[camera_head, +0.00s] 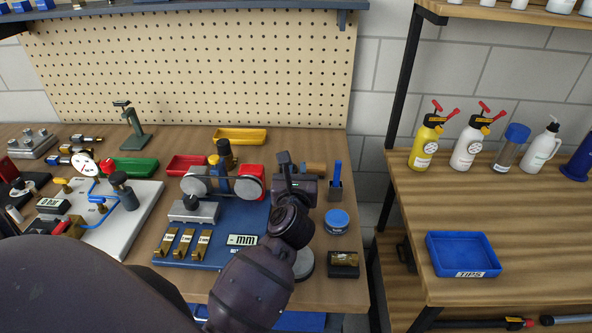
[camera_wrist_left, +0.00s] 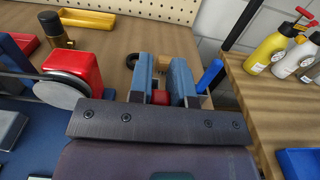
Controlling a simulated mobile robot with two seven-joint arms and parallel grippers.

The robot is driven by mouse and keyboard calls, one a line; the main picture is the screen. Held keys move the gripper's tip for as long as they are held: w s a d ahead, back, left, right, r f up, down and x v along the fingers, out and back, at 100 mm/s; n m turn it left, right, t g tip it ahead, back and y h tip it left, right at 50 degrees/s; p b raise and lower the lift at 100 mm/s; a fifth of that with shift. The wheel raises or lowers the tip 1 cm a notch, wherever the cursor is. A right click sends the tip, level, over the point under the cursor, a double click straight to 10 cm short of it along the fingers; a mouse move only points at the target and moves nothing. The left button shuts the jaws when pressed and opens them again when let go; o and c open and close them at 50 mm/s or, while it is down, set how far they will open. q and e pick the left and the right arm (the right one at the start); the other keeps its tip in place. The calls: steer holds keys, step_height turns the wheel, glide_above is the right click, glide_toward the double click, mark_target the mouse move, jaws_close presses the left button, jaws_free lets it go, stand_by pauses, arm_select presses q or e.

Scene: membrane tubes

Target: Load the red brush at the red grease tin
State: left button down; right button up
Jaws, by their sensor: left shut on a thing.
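My left gripper (camera_head: 300,178) is at the back right of the bench, beside the holder with the blue brush (camera_head: 337,172). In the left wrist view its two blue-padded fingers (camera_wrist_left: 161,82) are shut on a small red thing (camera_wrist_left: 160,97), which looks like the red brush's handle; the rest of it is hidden. I see no red grease tin; my arm covers part of the bench. A blue tin (camera_head: 337,219) stands in front of the holder. My right gripper is not in view.
A blue plate with brass blocks and a display (camera_head: 242,240) lies left of my arm. A red-sided wheel device (camera_head: 250,181) stands close left of the gripper. A dark block (camera_head: 343,265) sits near the bench's right edge. A second bench holds bottles and a blue tray (camera_head: 462,253).

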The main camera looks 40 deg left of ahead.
arm_select(q)
step_height(320, 180, up, 7)
steer(key=p, duration=0.6)
steer(key=shift+f, duration=0.2)
stand_by(0.7)
steer(key=s+d+f+m+t+h+b, duration=0.1)
steer(key=s+d+m+h, duration=0.1)
steer(key=d, duration=0.4)
steer(key=s+d+f+m+t+h+b, duration=0.1)
steer(key=s+d+m+h, duration=0.2)
steer(key=d+h, duration=0.3)
steer(key=shift+d+f+m+t+h, duration=0.15)
steer(key=shift+f+m+t+h, duration=0.2)
steer(key=shift+m+h, duration=0.35)
steer(key=shift+r, duration=0.1)
